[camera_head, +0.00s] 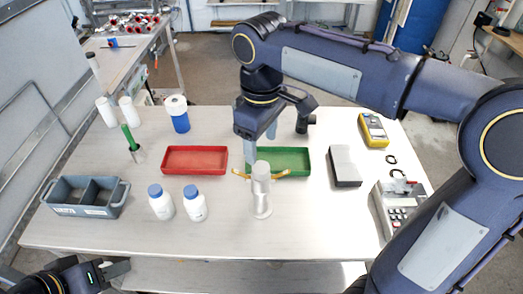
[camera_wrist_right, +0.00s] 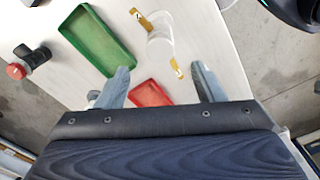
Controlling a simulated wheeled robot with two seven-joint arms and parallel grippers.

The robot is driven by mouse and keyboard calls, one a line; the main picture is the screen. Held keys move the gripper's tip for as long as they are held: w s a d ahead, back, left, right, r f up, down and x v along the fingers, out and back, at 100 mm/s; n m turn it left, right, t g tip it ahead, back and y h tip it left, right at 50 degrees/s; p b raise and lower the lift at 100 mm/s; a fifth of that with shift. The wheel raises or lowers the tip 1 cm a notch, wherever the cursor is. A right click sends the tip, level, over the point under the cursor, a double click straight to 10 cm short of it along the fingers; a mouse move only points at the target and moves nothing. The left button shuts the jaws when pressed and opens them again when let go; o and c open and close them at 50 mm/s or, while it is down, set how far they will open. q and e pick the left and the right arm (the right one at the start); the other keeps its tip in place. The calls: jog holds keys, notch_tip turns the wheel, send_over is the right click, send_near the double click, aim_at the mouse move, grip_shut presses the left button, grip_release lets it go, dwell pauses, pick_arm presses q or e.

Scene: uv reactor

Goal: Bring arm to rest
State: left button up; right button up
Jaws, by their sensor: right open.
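My right arm reaches in from the right of the head view. Its gripper (camera_head: 261,150) points down over the table, near the green tray (camera_head: 310,165). The right wrist view shows this gripper (camera_wrist_right: 163,78) with its fingers wide apart and nothing between them. A silver cylinder with two yellow side tabs (camera_head: 262,203) stands upright in front of the green tray; it also shows beyond the fingertips in the wrist view (camera_wrist_right: 160,48). My left gripper (camera_head: 95,272) is low at the bottom left corner, partly cut off, off the table's front edge; its jaw opening is unclear.
On the white table (camera_head: 120,235) stand a red tray (camera_head: 194,171), two white bottles with blue caps (camera_head: 161,206), a grey divided bin (camera_head: 85,212), a grey box (camera_head: 344,180), a yellow meter (camera_head: 373,130) and a keypad device (camera_head: 398,225). The front middle strip is clear.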

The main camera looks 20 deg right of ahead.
jog(key=shift+r, duration=0.35)
jog(key=shift+s+d+f, duration=0.1)
jog(key=shift+s+d, duration=0.15)
jog(key=shift+d, duration=0.15)
jog(key=s+d+f+m+t+y, duration=0.2)
jog(key=s+d+f+m, duration=0.2)
jog(key=s, duration=0.3)
jog(key=s+d+f+m+t+y, duration=0.1)
jog(key=s+d+f+m+t, duration=0.2)
jog(key=s, duration=0.5)
notch_tip(320, 180, down, 2)
jog(key=d+m, duration=0.1)
jog(key=m, duration=0.2)
jog(key=shift+s+d+f+m+t+y, duration=0.15)
jog(key=shift+s+m+t+y, duration=0.15)
jog(key=shift+y, duration=0.1)
jog(key=shift+s, duration=0.1)
